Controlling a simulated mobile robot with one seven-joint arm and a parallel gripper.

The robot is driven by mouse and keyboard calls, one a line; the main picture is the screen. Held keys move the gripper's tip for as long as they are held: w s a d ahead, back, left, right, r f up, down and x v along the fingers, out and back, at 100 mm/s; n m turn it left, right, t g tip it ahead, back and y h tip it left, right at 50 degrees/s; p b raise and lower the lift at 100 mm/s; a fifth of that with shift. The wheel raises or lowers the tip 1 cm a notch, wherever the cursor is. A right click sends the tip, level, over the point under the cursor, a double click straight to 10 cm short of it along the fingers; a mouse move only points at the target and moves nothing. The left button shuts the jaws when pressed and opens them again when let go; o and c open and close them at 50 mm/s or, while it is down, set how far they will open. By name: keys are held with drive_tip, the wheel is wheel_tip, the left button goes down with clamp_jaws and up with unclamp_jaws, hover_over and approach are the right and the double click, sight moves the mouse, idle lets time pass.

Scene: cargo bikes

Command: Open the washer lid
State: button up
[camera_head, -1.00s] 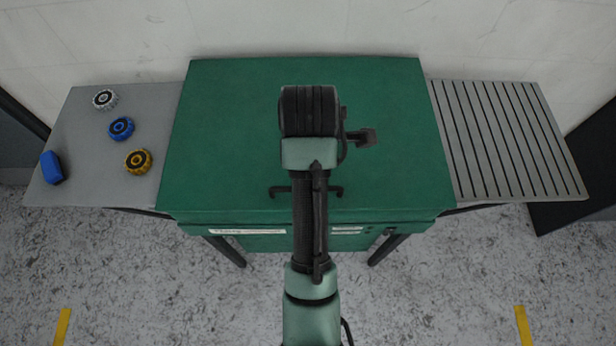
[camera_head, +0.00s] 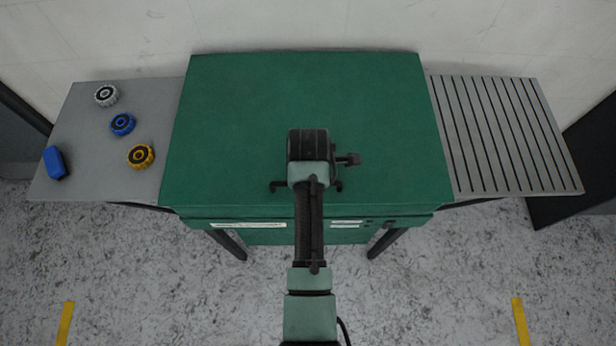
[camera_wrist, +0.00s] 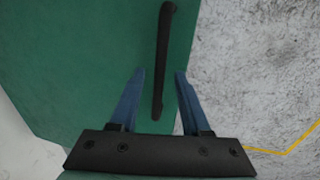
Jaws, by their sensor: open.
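The washer's green lid (camera_head: 240,120) is down flat in the head view. Its black bar handle (camera_head: 275,186) lies near the lid's front edge, with its middle hidden behind my arm. In the wrist view, the handle (camera_wrist: 162,45) runs between the two blue fingers of my gripper (camera_wrist: 160,72). The fingers are open, one on each side of the handle, with gaps showing beside it. I cannot tell how far the fingertips are above the lid. In the head view my gripper is hidden under my wrist.
A grey side shelf (camera_head: 85,185) on the left bears a grey-white part (camera_head: 106,95), a blue round part (camera_head: 122,124), a yellow round part (camera_head: 141,156) and a blue block (camera_head: 55,162). A slatted shelf (camera_head: 500,140) is on the right. A wall stands behind.

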clamp_jaws()
idle(1.4)
